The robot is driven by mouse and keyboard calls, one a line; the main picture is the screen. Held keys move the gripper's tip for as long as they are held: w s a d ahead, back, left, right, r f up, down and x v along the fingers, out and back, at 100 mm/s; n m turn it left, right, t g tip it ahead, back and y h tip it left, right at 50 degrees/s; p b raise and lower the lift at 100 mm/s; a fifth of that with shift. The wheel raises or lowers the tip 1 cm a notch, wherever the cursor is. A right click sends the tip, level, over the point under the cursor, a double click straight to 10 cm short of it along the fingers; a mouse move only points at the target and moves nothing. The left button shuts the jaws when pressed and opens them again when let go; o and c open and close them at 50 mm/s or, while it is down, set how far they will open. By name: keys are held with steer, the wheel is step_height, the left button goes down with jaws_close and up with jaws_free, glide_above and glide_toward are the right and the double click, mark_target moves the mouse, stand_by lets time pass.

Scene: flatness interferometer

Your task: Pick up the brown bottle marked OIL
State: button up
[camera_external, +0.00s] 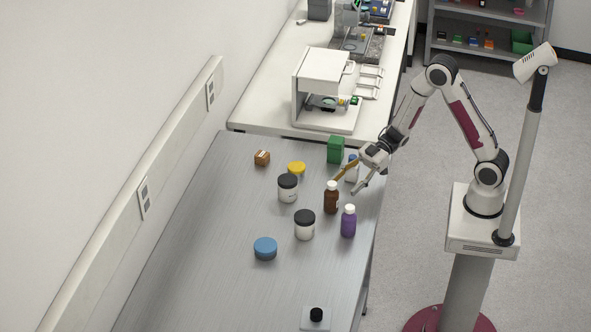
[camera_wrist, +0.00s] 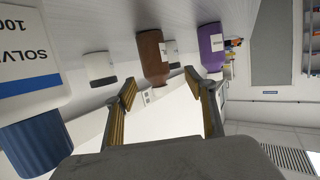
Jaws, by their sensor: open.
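The brown bottle (camera_external: 331,200) with a white cap stands upright on the metal table. My gripper (camera_external: 346,185) is open and empty, just to the upper right of the bottle in the external view. Its two fingers also show in the wrist view (camera_wrist: 160,83), spread apart. I see no contact with the bottle, though the exact gap is hard to tell.
A purple bottle (camera_external: 348,222) stands close beside the brown one. A white solvent bottle (camera_external: 351,170) with a blue cap is close to my gripper and large in the wrist view (camera_wrist: 28,60). Black-lidded jars (camera_external: 288,189) stand left; a green box (camera_external: 335,149) is behind.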

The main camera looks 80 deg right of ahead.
mark_target(332, 194)
steer(key=shift+x, duration=0.95)
steer(key=shift+w+x, duration=0.15)
steer(key=shift+x, duration=1.15)
steer(key=shift+w+x, duration=0.2)
steer(key=shift+x, duration=1.1)
steer(key=shift+d+r, duration=0.15)
steer(key=c, duration=1.3)
